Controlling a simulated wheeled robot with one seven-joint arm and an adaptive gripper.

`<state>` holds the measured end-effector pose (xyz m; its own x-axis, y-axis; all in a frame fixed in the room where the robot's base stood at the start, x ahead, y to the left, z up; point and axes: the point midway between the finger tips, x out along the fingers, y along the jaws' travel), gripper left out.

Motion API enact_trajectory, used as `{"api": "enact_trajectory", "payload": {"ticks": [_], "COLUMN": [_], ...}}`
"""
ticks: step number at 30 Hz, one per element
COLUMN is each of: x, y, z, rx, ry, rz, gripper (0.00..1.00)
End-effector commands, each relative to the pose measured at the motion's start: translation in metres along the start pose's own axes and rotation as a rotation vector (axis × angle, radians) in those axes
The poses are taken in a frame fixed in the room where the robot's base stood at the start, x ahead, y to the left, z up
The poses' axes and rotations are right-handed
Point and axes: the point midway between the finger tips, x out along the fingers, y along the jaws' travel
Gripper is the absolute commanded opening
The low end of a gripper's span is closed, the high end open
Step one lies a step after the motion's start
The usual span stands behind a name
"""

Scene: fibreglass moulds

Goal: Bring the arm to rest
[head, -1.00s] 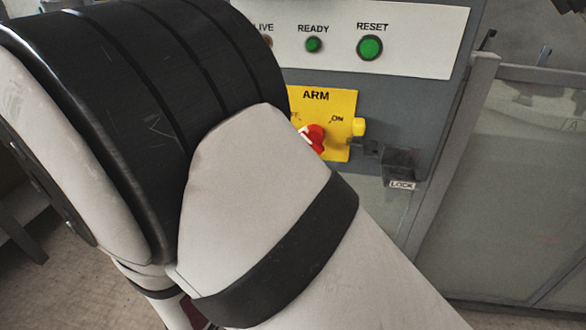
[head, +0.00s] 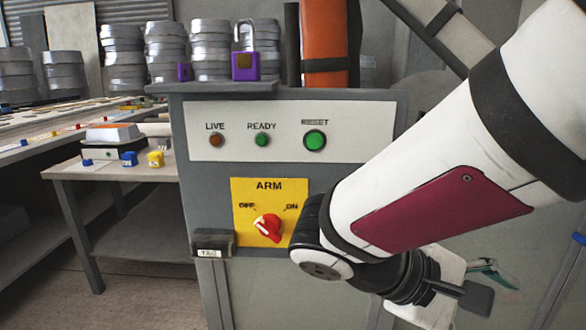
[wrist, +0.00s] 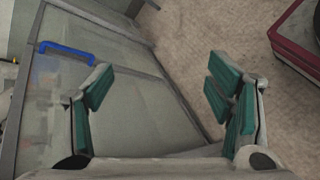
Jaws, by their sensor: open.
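My arm (head: 430,215), white with a maroon panel, reaches in from the upper right in the head view. It passes in front of the right part of the grey control cabinet (head: 215,250). My gripper (head: 493,283) is at the lower right, beyond the wrist. In the wrist view my gripper (wrist: 162,88) shows two teal-padded fingers, wide apart with nothing between them. Grey panels and floor lie beyond them.
The cabinet carries a red ARM switch (head: 268,228) on a yellow plate, and LIVE, READY and RESET buttons. A purple padlock (head: 245,66) stands on its top. A bench (head: 120,170) is at left. The wrist view shows a blue handle (wrist: 68,52) and a maroon-edged object (wrist: 295,40).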

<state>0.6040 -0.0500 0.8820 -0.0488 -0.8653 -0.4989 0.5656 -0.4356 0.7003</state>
Motion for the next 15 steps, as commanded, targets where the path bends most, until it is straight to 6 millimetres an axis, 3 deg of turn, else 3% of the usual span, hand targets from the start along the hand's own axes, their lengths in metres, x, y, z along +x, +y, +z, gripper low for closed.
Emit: {"api": "enact_trajectory", "payload": {"ticks": [1,6,10,15], "x": [0.008,0.019,0.015,0.001], "y": [-0.006,-0.041,-0.067,-0.092], "z": [0.016,0.055,0.074,0.085], "rx": [0.040,0.154,0.254,0.371], "ry": [0.002,0.039,0.102,0.204], "rz": [-0.093,-0.395,-0.602,-0.795], "gripper": [0.74,0.74,0.74,0.74]}}
